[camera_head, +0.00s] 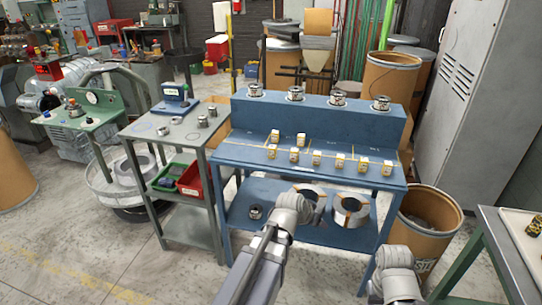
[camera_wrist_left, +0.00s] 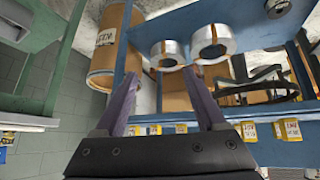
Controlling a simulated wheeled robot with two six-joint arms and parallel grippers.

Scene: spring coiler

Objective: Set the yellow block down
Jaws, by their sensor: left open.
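Several small yellow blocks with pale faces (camera_head: 317,159) stand in rows on the blue bench (camera_head: 230,147). I cannot tell which one is the task's. Yellow blocks also show in the left wrist view (camera_wrist_left: 248,131), beyond the gripper. My left gripper (camera_wrist_left: 163,95) is open, its two purple-grey fingers spread with nothing seen between them. In the head view, only grey links of my arm show in front of the bench; no left fingertips can be made out. My right gripper is not visible; a grey arm link shows at the bottom right.
Metal coils (camera_head: 350,210) lie on the bench's lower shelf, and metal spools (camera_head: 296,93) stand on its raised back. A brown drum (camera_head: 428,228) stands to the right. A grey side table (camera_head: 150,132) with a red bin (camera_head: 190,180) is on the left.

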